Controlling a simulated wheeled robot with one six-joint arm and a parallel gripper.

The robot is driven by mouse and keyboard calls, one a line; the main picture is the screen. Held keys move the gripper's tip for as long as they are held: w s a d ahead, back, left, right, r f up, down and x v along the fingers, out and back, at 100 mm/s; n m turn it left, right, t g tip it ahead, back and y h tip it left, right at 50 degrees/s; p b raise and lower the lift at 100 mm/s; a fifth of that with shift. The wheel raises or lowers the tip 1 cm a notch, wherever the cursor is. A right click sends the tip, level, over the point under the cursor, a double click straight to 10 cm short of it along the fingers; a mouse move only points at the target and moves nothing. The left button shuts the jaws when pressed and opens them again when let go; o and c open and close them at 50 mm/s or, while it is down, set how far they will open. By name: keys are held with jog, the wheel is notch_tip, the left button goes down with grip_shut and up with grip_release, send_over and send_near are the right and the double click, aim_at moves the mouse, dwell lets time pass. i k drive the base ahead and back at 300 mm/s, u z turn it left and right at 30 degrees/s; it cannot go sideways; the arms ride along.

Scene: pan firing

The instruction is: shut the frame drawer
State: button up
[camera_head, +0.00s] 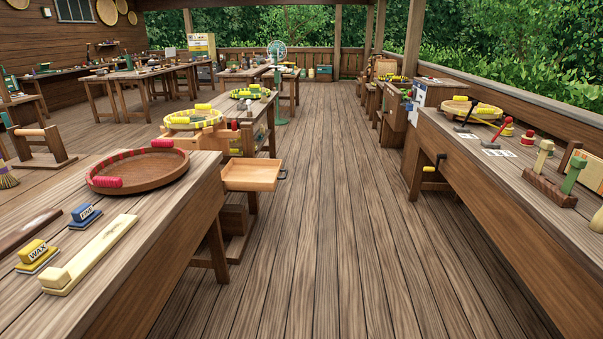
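A light wooden drawer (252,176) sticks out to the right from under the middle workbench, so it stands open. A small dark handle (283,174) is on its right end. The drawer looks empty from here. It hangs over the plank floor, beyond the near left bench. My gripper is not in view.
A long bench (500,185) with levers and stamps runs along the right. The plank aisle (330,220) between them is clear.

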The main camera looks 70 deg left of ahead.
aim_at(244, 175)
jog(key=i, duration=0.25)
jog(key=u, duration=1.7)
jog(key=i, duration=3.35)
jog(key=u, duration=2.45)
jog(key=i, duration=0.75)
jog(key=z, duration=0.25)
